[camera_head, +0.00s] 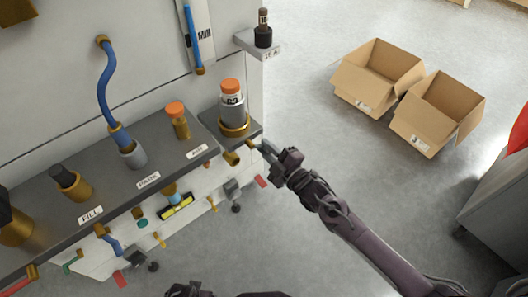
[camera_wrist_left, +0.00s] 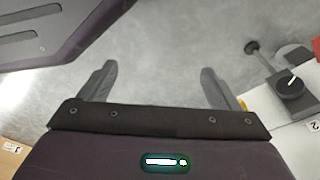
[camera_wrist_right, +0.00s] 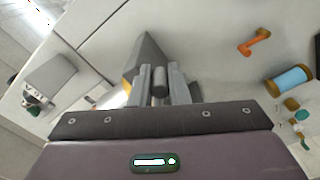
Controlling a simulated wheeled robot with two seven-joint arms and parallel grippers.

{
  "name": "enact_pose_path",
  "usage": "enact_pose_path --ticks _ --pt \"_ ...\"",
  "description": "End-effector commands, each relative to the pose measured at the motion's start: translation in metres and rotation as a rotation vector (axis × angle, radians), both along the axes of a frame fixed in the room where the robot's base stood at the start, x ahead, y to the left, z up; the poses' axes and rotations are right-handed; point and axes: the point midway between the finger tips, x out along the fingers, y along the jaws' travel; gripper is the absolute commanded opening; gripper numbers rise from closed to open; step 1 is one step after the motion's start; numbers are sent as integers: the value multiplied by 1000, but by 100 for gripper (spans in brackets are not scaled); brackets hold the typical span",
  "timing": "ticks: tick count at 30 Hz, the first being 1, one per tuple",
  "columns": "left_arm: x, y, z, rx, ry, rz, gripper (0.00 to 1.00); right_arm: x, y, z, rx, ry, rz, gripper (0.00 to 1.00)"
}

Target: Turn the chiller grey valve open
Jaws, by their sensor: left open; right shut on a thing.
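My right gripper (camera_head: 266,149) is at the right end of the washer's shelf, just below and beside the container with an orange cap (camera_head: 231,92). In the right wrist view its fingers (camera_wrist_right: 160,88) are shut on a small grey cylindrical part, which looks like the grey valve's handle (camera_wrist_right: 159,78). The fingers hide much of the valve, so its turn angle cannot be told. My left gripper (camera_wrist_left: 160,88) is open and empty in the left wrist view, over the grey floor. In the head view only dark parts of the left arm show at the bottom edge.
The grey shelf (camera_head: 112,182) carries several fittings and labels. An orange handle (camera_wrist_right: 254,42) and a blue cylinder (camera_wrist_right: 291,80) are on the panel right of the right gripper. Two open cardboard boxes (camera_head: 350,93) (camera_head: 405,137) stand on the floor. Floor around the right arm is clear.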

Motion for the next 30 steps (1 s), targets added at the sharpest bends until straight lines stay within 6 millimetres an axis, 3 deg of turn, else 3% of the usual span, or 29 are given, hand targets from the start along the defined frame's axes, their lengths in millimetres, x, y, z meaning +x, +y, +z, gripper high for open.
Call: enact_pose_path --ticks 15,30 --pt "-11 1 -5 -1 -1 -2 84 7 -10 24 -380 -276 0 0" --pt "-24 0 -11 -5 11 -2 84 8 -10 36 -564 -410 0 0"
